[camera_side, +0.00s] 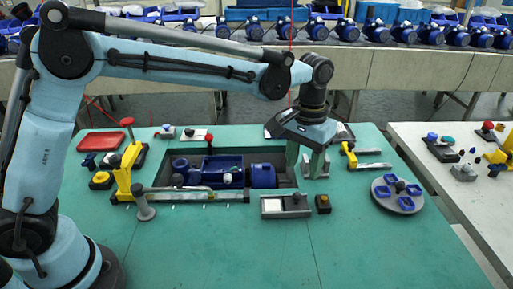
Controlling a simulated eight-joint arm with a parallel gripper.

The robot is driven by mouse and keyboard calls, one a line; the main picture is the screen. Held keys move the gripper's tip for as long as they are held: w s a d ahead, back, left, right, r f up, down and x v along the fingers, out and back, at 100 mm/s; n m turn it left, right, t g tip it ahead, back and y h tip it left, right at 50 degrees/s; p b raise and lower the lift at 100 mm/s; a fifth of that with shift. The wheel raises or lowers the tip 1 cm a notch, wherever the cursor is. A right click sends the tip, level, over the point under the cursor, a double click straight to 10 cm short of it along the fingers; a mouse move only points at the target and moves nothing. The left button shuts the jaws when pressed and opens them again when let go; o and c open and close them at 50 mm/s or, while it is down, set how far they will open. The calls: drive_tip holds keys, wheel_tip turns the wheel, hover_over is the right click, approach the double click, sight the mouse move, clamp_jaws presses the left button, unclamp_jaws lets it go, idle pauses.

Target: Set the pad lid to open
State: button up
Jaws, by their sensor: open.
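A low grey box (270,214) near the middle front of the green table appears to be the pad. A white pad surface (272,205) shows at its left. A dark cover with a small knob (296,198), which looks like the pad lid, lies over its right part. My gripper (306,168) points down behind the box, at the right end of the recess. Its fingers are apart, with nothing clearly between them. The gripper looks clear of the lid, though its exact height and distance are hard to tell.
A blue pump (222,173) lies in the dark recess. A round tray (397,205) with blue parts is further right. Yellow clamps (124,171) and a grey post (144,206) stand left. The front table is clear.

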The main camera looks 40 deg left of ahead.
drive_tip(key=shift+r, duration=1.65)
drive_tip(key=s+a+r+t, duration=0.3)
drive_tip(key=s+a+r, duration=0.1)
drive_tip(key=s+a, duration=0.4)
drive_tip(key=s+a+f+t, duration=0.4)
drive_tip(key=s+a, duration=0.3)
drive_tip(key=a, duration=0.1)
drive_tip(key=shift+s+a+f, duration=0.15)
drive_tip(key=shift+s+f, duration=0.2)
drive_tip(key=shift+s, duration=0.05)
